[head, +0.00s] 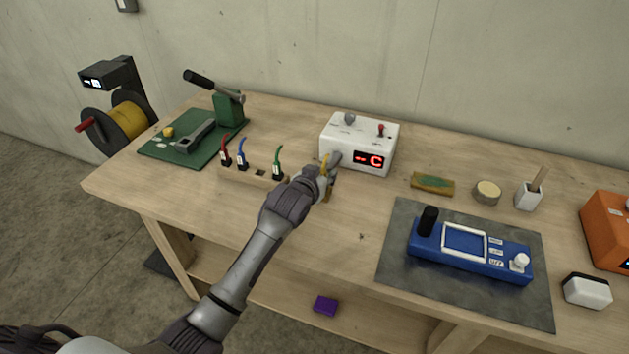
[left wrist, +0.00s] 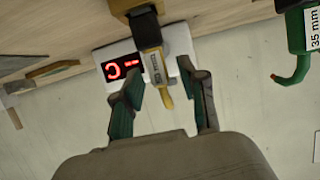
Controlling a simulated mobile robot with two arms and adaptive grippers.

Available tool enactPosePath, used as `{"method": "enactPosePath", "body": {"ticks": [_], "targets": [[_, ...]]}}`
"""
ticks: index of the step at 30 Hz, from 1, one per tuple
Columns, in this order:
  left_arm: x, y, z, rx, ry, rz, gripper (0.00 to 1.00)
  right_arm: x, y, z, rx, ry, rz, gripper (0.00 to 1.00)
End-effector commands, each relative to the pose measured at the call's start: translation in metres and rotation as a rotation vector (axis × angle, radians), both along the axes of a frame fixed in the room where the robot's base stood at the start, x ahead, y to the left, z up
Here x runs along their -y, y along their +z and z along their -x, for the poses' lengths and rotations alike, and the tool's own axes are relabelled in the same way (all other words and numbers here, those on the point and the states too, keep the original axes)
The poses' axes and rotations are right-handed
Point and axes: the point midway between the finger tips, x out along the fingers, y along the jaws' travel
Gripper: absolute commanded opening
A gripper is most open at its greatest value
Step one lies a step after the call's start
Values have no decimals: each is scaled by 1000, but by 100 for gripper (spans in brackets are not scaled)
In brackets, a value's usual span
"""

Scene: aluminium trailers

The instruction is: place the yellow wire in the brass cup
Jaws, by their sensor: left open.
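The yellow wire (head: 324,161) stands at the right end of the wooden rack (head: 240,176), in front of the white box. In the left wrist view, the yellow wire (left wrist: 166,98) has a dark labelled body and lies between my spread fingers. My left gripper (head: 326,176) is open around it, with a gap on both sides; its fingers also show in the left wrist view (left wrist: 158,84). In the head view the gripper partly hides the wire. A small round tin (head: 487,192) with a brassy top stands at the right; I cannot tell if it is the brass cup. My right gripper is not in view.
Red, blue and green wires (head: 278,163) stand in the rack. The white box (head: 345,131) with a red display is close behind my gripper. A green mat with tools (head: 153,150) lies left; a blue device (head: 470,262) sits on a grey mat. Bare wood separates rack and grey mat.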

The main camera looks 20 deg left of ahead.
Motion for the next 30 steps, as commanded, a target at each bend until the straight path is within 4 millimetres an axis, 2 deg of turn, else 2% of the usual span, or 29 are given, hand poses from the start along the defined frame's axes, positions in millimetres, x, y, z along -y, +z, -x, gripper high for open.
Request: {"method": "enactPosePath", "body": {"ticks": [9,15,21,30], "targets": [[-3,22,58,0,1,0,42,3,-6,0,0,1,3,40],[-3,35,90,-1,0,0,42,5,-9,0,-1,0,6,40],[-4,41,103,-2,1,0,42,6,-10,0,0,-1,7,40],[-4,42,104,-2,1,0,42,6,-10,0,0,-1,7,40]]}}
